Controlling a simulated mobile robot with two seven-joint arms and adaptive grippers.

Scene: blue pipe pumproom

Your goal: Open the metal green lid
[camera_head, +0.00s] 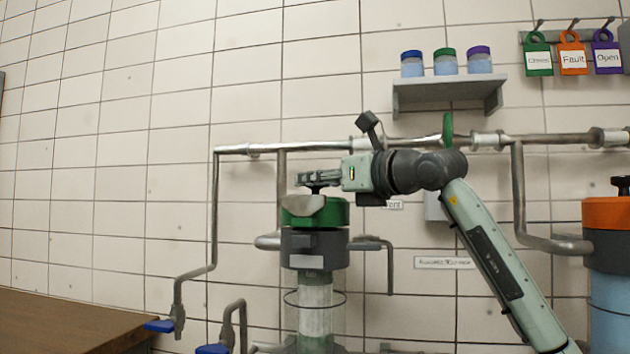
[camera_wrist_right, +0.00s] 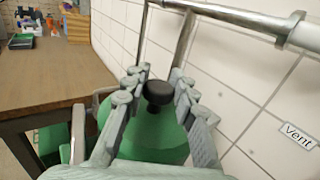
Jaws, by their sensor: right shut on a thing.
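The green lid (camera_head: 330,212) sits on top of a dark-collared cylindrical vessel (camera_head: 313,252) in the head view. A black knob stands on the lid's top. In the right wrist view the knob (camera_wrist_right: 158,95) lies between the fingers, above the rounded green lid (camera_wrist_right: 155,135). My right gripper (camera_head: 312,182) reaches in from the right at the knob's height. In the right wrist view my right gripper (camera_wrist_right: 158,92) is shut on the knob, one finger on each side. A grey metal piece (camera_head: 303,205) covers part of the lid's front. My left gripper is not in view.
Metal pipes (camera_head: 330,147) run along the tiled wall behind the vessel. A shelf (camera_head: 450,88) with jars is above. An orange-topped vessel (camera_head: 606,213) stands at the right. A wooden table (camera_head: 70,325) is at the lower left. Blue-handled valves (camera_head: 160,326) stand beside it.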

